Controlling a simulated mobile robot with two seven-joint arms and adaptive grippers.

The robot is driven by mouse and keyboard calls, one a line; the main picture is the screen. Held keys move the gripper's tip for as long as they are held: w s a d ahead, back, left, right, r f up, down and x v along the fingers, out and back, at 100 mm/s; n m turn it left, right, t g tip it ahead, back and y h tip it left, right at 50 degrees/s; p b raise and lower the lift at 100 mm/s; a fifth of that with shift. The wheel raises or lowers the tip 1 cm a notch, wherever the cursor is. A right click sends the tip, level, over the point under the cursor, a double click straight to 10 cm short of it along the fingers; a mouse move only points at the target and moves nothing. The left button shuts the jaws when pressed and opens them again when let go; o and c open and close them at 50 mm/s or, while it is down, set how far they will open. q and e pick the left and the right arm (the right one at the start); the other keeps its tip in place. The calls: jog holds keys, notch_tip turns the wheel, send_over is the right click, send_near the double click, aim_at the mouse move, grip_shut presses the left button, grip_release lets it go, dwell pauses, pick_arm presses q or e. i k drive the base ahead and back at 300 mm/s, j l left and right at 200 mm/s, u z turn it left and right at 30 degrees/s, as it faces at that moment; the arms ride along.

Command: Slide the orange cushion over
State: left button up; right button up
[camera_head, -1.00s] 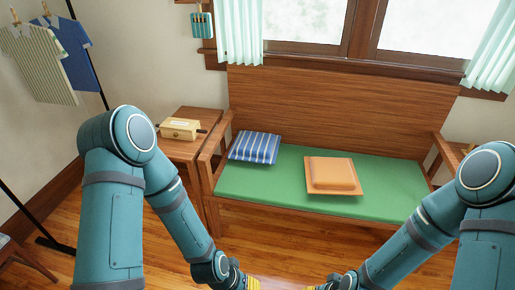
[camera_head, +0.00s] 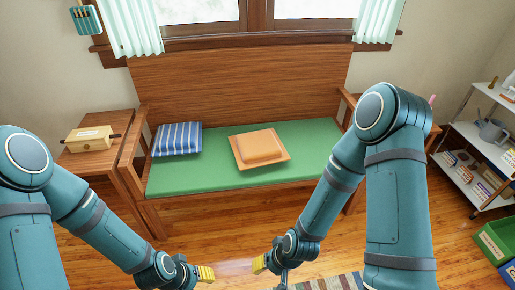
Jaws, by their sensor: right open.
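The orange cushion (camera_head: 259,146) lies flat near the middle of the green seat pad (camera_head: 215,178) of a wooden bench. A blue and white striped cushion (camera_head: 178,139) lies to its left, apart from it, near the bench's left arm. My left gripper (camera_head: 204,274) is low in the view, in front of the bench; its fingers show too little to tell whether it is open. My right gripper (camera_head: 263,268) is open, also low in front of the bench. Both are well short of the orange cushion and touch nothing that I can see.
A side table (camera_head: 88,158) with a yellow box (camera_head: 90,139) stands left of the bench. A shelf cart (camera_head: 476,150) and a green crate (camera_head: 497,240) are at the right. The seat pad right of the orange cushion is bare.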

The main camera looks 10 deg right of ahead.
aim_at(252, 150)
jog(key=i+l+u, duration=0.1)
jog(key=u, duration=0.3)
jog(key=i+l+u, duration=0.2)
jog(key=u, duration=0.25)
jog(key=i+l+u, duration=0.1)
jog(key=u, duration=0.3)
jog(key=i+l+u, duration=0.15)
jog(key=l, duration=0.35)
jog(key=l+u, duration=0.15)
jog(key=l, duration=0.4)
jog(key=i+l, duration=0.1)
jog(key=l, duration=0.3)
jog(key=i+l, duration=0.15)
jog(key=l, duration=0.25)
